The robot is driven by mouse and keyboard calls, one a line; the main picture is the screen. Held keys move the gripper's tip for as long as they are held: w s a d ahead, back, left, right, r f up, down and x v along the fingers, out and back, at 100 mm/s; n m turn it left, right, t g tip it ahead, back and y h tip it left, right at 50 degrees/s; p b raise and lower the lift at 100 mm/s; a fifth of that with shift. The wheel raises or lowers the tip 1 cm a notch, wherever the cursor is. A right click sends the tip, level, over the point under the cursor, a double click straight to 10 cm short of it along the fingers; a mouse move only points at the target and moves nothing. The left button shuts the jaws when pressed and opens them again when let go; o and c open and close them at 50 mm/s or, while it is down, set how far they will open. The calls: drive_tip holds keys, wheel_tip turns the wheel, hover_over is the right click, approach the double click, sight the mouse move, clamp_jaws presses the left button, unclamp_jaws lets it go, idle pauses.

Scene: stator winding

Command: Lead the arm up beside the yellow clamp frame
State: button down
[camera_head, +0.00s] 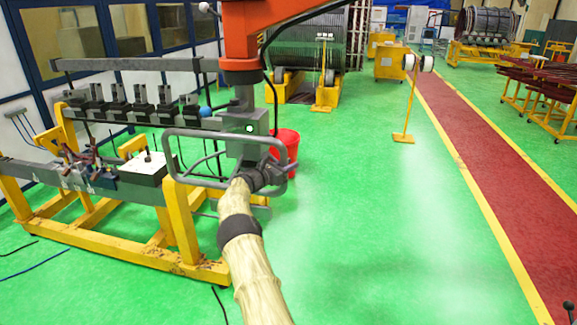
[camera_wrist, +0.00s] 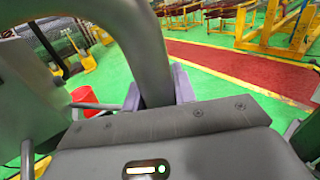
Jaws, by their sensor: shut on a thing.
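The yellow clamp frame (camera_head: 183,228) stands on the floor at the left in the head view, with a row of dark clamps (camera_head: 118,101) along its rail. An orange overhead arm (camera_head: 238,38) comes down from the top beside the frame's right end. Its grey lower part carries a box with a green light (camera_head: 248,127) and a grey tube handle (camera_head: 205,133). My gripper (camera_head: 272,174) is shut on this handle's right side. In the wrist view the grey tube (camera_wrist: 148,50) passes between the fingers of my gripper (camera_wrist: 158,88).
A red bucket (camera_head: 284,148) stands just behind the handle. A yellow stand (camera_head: 404,110) is farther back. Dark cables lie on the floor at the lower left. The green floor to the right is clear up to the red walkway (camera_head: 470,160).

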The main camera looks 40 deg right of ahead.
drive_tip(key=c, duration=1.1)
unclamp_jaws()
drive_tip(key=shift+o, duration=0.2)
drive_tip(key=s+a+b, duration=0.1)
drive_tip(key=a+b, duration=0.7)
drive_tip(key=a, duration=0.9)
drive_tip(key=shift+a+b, duration=0.2)
drive_tip(key=shift+b, duration=0.2)
drive_tip(key=shift+s, duration=0.1)
